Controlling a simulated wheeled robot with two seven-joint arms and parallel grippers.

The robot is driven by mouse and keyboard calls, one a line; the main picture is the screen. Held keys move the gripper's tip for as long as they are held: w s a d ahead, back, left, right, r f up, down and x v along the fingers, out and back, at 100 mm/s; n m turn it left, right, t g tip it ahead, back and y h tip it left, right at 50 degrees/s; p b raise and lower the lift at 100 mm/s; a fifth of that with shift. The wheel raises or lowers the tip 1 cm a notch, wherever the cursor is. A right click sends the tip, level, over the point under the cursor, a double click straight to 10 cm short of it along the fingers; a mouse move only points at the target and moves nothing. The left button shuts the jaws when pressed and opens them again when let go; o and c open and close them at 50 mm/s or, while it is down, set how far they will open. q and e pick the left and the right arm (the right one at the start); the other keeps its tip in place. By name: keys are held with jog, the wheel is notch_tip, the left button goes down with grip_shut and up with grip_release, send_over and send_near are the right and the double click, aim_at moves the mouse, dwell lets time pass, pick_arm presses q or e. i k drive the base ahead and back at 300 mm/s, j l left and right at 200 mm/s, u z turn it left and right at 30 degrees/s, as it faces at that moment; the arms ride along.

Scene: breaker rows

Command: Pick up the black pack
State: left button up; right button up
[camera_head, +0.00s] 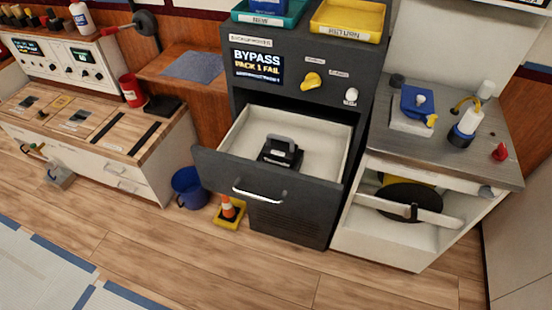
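The black pack (279,156) sits upright inside an open drawer (232,166) of the dark grey cabinet (300,112). It has a grey carrying handle on top and a small light label on its front. The pack stands near the middle of the drawer's white floor, with bare floor around it. The drawer is pulled out toward the viewer and has a silver bar handle on its front. Neither of my grippers shows in the head view, and nothing covers the pack.
The cabinet carries a "BYPASS PACK 1 FAIL" screen (257,66), a yellow knob (310,81), a teal tray and a yellow tray (348,18). Counters flank the cabinet. The wooden floor (200,265) in front is clear.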

aim_at(281, 151)
jog(key=k+u, duration=0.45)
jog(key=k+j+u, duration=0.1)
jog(key=k+u, duration=0.35)
jog(key=k, duration=0.05)
